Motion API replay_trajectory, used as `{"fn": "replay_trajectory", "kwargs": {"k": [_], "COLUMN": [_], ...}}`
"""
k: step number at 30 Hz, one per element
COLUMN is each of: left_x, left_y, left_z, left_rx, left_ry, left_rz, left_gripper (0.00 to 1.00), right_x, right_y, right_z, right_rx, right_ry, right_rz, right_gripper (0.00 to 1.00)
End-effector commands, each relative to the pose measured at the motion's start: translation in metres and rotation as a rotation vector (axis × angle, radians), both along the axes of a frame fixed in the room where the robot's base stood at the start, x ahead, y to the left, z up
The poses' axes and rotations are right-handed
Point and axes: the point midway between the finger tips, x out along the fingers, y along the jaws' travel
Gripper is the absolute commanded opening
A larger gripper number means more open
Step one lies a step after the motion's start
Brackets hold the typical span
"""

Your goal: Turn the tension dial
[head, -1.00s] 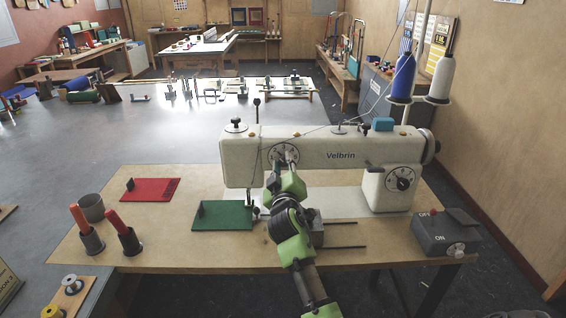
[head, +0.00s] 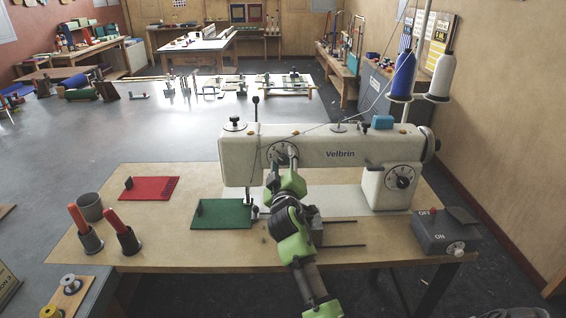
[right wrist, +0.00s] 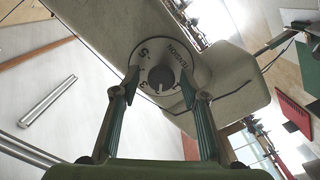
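The tension dial (head: 284,153) is a round white plate with a dark knob on the left head of the white sewing machine (head: 340,150). In the right wrist view the dial (right wrist: 168,55) shows its TENSION lettering and numbers, with the dark knob (right wrist: 160,78) at its middle. My right gripper (head: 283,163) is in front of the dial. In the right wrist view the gripper (right wrist: 160,86) is open, one green finger on each side of the knob, with gaps between. The fingers partly cover the dial in the head view. My left gripper is not in view.
A second dial (head: 401,177) is on the machine's right column. A grey ON/OFF switch box (head: 444,234) sits at the table's right. Thread spools (head: 404,75) stand behind.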

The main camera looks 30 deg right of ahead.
Motion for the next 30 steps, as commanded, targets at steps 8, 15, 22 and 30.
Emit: {"fn": "replay_trajectory", "kwargs": {"k": [8, 15, 22, 30], "left_x": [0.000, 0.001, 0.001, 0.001], "left_y": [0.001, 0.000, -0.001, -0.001], "left_z": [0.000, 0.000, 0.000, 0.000], "left_rx": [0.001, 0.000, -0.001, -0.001], "left_ry": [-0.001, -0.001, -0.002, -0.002], "left_rz": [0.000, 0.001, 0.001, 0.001], "left_gripper": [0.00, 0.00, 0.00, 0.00], "right_x": [-0.016, -0.058, -0.091, -0.101], "right_y": [0.012, 0.036, 0.055, 0.061], "right_z": [-0.002, -0.003, -0.002, -0.001], "right_rx": [0.002, 0.004, 0.002, 0.001], "right_ry": [0.001, 0.002, 0.002, 0.002], "right_rz": [0.004, 0.001, 0.000, -0.001], "right_gripper": [0.40, 0.40, 0.40, 0.40]}}
